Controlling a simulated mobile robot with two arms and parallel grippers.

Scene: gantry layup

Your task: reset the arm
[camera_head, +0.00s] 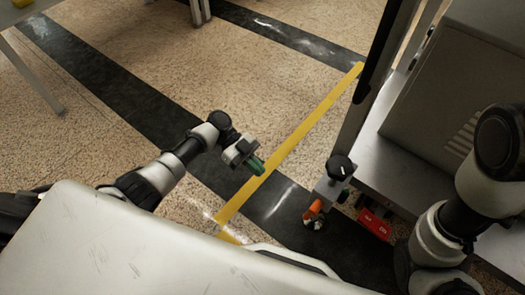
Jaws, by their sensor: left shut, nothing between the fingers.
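My left arm reaches in from the left over the floor. My left gripper (255,165) is near the middle of the view, with green fingertips close together and nothing held. It is in the air above the speckled floor, next to the yellow line in the picture. My right arm shows at the right edge, folded beside the grey machine.
A grey machine with a metal base (375,150) stands at the right. A black knob (340,168), an orange part (314,208) and a red part (375,224) sit low at its corner. Yellow tape (300,133) crosses the floor. Open floor lies ahead and left.

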